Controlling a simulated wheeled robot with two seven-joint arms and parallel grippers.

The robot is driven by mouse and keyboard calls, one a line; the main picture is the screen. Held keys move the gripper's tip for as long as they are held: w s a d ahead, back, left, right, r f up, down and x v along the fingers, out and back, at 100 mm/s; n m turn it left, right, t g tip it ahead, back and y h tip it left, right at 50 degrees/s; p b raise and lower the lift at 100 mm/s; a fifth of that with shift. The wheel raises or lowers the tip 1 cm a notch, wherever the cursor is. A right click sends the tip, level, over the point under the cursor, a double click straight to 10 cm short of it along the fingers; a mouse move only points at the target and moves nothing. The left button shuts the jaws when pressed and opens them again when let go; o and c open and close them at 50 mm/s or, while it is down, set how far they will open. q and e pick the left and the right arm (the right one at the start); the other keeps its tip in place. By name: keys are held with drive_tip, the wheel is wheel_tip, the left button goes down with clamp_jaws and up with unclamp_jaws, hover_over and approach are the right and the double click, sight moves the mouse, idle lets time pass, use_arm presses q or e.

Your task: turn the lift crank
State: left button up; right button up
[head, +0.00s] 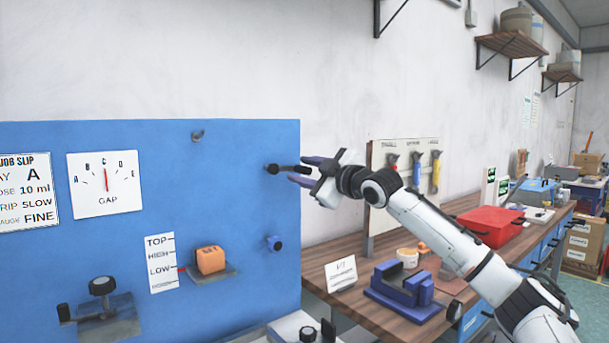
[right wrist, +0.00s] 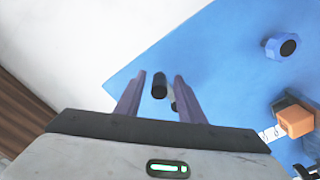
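The crank (head: 285,168) is a dark arm with a black end on the upper right of the blue panel (head: 225,150). My right gripper (head: 300,171) comes in from the right beside the crank's right end, its purple fingers pointing at the panel. In the right wrist view, the fingers are apart, with the black crank handle (right wrist: 159,86) showing between their tips. I cannot tell whether either finger touches it. My left gripper is not in view.
A black-faced blue knob (head: 273,243) sits below the crank; it also shows in the right wrist view (right wrist: 281,46). A small hook (head: 197,136) is above left. A wooden bench (head: 400,312) at right holds a blue fixture (head: 405,291) and a red tray (head: 490,225).

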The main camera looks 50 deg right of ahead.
drive_tip(key=shift+f, duration=0.3)
drive_tip(key=shift+s+a+f+b, duration=0.2)
drive_tip(key=shift+s+b, duration=0.3)
drive_tip(key=shift+b, duration=0.25)
drive_tip(key=b+v, duration=0.4)
drive_tip(key=v, duration=0.5)
drive_tip(key=shift+r, duration=0.45)
drive_tip(key=shift+s, duration=0.1)
